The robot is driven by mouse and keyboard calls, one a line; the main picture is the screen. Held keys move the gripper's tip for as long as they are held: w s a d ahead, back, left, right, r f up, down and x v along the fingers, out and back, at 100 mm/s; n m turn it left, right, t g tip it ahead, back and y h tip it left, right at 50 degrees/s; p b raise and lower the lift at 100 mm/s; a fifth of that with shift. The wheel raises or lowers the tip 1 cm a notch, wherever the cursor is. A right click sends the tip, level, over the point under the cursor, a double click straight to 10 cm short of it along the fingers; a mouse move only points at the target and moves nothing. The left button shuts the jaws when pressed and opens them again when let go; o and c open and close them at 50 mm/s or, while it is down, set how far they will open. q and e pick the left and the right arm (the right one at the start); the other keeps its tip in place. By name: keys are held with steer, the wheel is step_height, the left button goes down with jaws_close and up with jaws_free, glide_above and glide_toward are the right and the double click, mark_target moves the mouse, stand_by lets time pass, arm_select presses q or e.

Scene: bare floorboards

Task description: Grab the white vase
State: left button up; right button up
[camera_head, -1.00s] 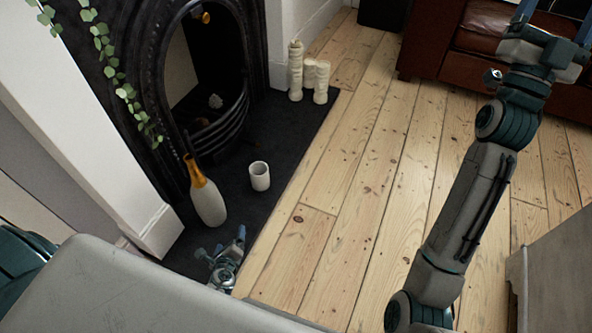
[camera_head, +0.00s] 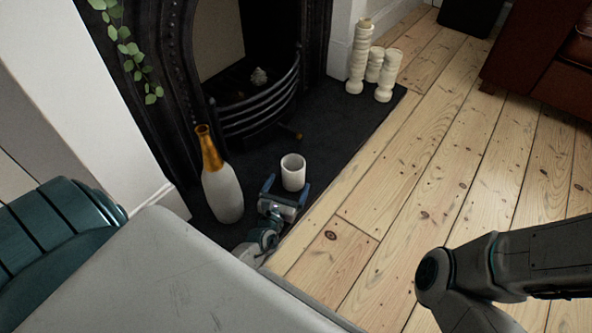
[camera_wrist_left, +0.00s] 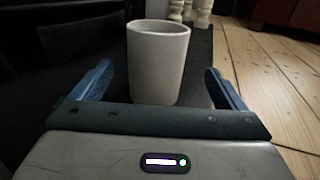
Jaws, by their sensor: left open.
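A small white cup-shaped vase (camera_head: 293,173) stands upright on the dark hearth slab. In the left wrist view the white vase (camera_wrist_left: 157,62) is straight ahead, its rim and front wall in clear sight. My left gripper (camera_head: 287,188) is open just in front of it, low over the hearth. In the wrist view its two blue fingers point forward on either side of the vase, with gaps between. A taller bottle-shaped vase (camera_head: 222,190), white with an orange neck, stands to the left of the gripper. My right gripper is out of view.
A black fireplace with a curved grate (camera_head: 262,105) is behind the hearth (camera_head: 345,125). Cream candlestick-like pillars (camera_head: 360,62) stand at the hearth's far end. Bare floorboards (camera_head: 440,165) lie open to the right, with a brown leather sofa (camera_head: 545,60) at upper right.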

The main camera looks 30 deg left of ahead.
mark_target(290, 180)
arm_select(q)
steer(key=x, duration=0.3)
steer(key=b+x, duration=0.1)
steer(key=x, duration=0.4)
steer(key=shift+a+b, duration=0.2)
steer(key=shift+b, duration=0.2)
steer(key=c, duration=1.4)
